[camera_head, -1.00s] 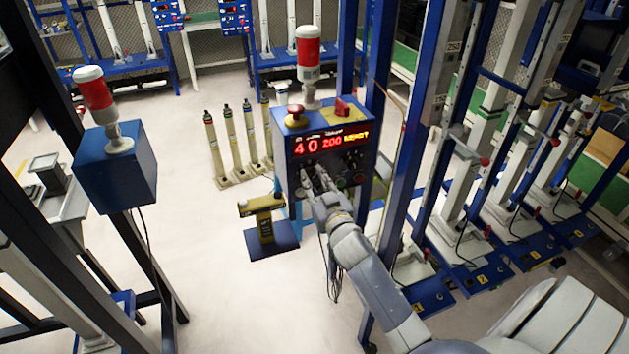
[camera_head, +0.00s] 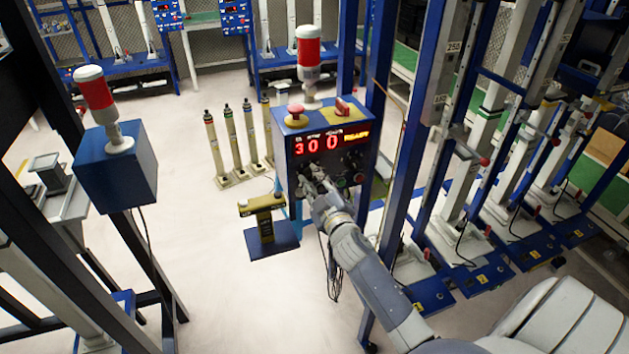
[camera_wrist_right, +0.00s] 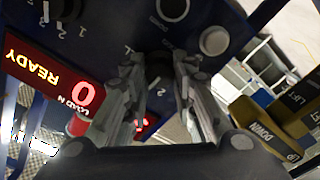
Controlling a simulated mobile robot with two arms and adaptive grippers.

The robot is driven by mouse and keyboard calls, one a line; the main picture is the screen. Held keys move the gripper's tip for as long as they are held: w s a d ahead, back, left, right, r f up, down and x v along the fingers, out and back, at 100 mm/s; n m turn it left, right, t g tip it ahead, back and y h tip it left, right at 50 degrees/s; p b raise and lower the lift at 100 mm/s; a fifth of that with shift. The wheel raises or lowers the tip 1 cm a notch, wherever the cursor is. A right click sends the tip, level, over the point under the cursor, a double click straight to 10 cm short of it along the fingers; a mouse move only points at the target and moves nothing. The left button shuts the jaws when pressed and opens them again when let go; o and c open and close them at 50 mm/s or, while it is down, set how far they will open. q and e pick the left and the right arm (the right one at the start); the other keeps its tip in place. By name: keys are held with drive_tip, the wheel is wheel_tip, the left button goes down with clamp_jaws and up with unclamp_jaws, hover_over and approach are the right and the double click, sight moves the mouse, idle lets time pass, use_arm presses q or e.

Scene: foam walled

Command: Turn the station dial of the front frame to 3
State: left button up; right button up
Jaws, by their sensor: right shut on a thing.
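The front frame's blue control box (camera_head: 287,180) stands in the middle of the head view, with a red lit display (camera_head: 332,143) that reads "3 0 0 READY". My right gripper (camera_head: 312,177) is at the lower left of the box's front face. In the right wrist view its two fingers (camera_wrist_right: 160,68) are shut on a dark dial (camera_wrist_right: 159,62), with printed numbers beside it on the panel. The dial's pointer is too dark to read, and the gripper hides the dial in the head view. My left gripper is not in view.
A red-and-white lamp (camera_head: 308,50), a red button (camera_head: 295,112) and a red switch (camera_head: 343,106) sit on top of the box. A yellow-topped pedestal (camera_head: 263,212) stands close left of my right arm. Blue uprights (camera_head: 405,140) stand at right. Open floor lies to the left.

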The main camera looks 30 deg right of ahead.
drive_tip(key=shift+n, duration=0.4)
drive_tip(key=o, duration=1.1)
drive_tip(key=shift+c, duration=0.2)
drive_tip(key=shift+s, duration=0.1)
drive_tip(key=v, duration=1.1)
drive_tip(key=shift+s+a, duration=0.25)
drive_tip(key=shift+s, duration=0.1)
